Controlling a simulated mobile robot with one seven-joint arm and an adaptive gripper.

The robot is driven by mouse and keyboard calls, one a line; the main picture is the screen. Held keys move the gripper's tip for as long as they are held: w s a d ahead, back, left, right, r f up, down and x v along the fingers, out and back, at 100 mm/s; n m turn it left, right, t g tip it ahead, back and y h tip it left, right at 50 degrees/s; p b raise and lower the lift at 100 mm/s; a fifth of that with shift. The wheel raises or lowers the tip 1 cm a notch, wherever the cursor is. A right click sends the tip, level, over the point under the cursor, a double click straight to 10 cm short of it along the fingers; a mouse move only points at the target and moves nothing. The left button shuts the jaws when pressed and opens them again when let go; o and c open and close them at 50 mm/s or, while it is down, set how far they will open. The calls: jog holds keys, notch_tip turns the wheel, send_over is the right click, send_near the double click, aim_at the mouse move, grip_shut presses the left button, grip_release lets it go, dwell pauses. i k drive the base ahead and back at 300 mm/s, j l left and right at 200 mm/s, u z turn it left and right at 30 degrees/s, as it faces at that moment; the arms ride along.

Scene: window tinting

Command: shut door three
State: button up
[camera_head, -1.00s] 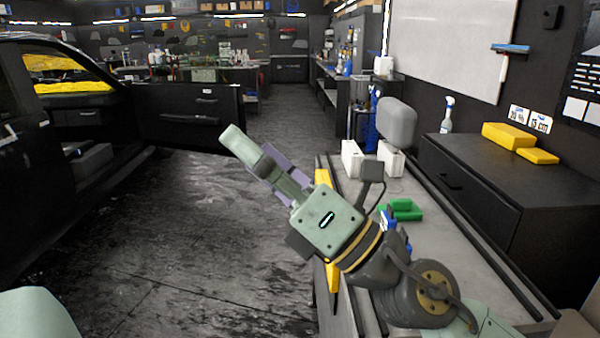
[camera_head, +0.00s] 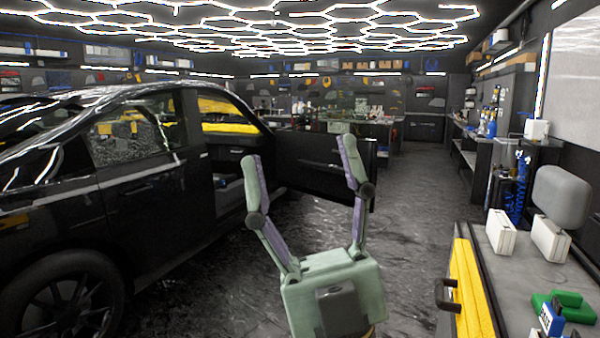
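A black car (camera_head: 140,195) stands at the left. Its front door (camera_head: 308,148) is swung wide open, standing out to the right of the door opening, with its inner panel facing me. The rear door (camera_head: 150,200) of the car looks shut. No number shows on any door, so I cannot tell which one is door three. My gripper (camera_head: 301,150) is raised in the middle of the view, fingers spread wide and empty. Its fingers overlap the open door in the picture and hide parts of it; it appears nearer to me than the door.
At the right is a grey-topped workbench (camera_head: 512,268) with a yellow front (camera_head: 472,290) and a dark handle (camera_head: 447,296). Dark floor (camera_head: 400,205) between car and bench is clear.

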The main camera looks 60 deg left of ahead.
aim_at(304, 156)
jog(key=u, duration=0.95)
jog(key=j+u, duration=0.1)
jog(key=u, duration=0.9)
jog(key=i+u, duration=0.1)
jog(key=u, duration=0.85)
jog(key=i+z, duration=0.4)
jog(key=i, duration=0.15)
jog(key=i+j+z, duration=0.2)
jog(key=i+z, duration=0.2)
jog(key=i, duration=0.15)
jog(key=i+l+z, duration=0.1)
jog(key=i+z, duration=0.3)
jog(key=i, duration=0.2)
jog(key=i+z, duration=0.35)
jog(key=i, duration=1.75)
jog(key=i+z, duration=0.2)
jog(key=i, duration=0.5)
jog(key=i+j+z, duration=0.15)
jog(key=i, duration=0.55)
jog(key=i+l+z, duration=0.1)
jog(key=i+z, duration=0.35)
jog(key=i, duration=0.15)
jog(key=i+j+z, duration=0.15)
jog(key=i+z, duration=0.25)
jog(key=i, duration=0.25)
jog(key=i+z, duration=0.2)
jog(key=i, duration=1.2)
